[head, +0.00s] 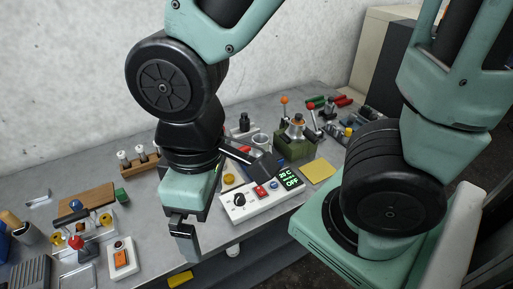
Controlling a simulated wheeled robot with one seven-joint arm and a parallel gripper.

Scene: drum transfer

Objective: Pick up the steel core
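I cannot single out the steel core with certainty. A grey metal cylinder (260,141) stands near the back of the bench, partly hidden by my arm. No held object is visible.
The white control box (237,212) has a knob, buttons and a display reading OFF. A green block (297,150) carries a metal fixture between levers. An orange-switch box (121,259) and a brown board (86,199) lie left. Some grey bench top (150,225) is bare left of my gripper.

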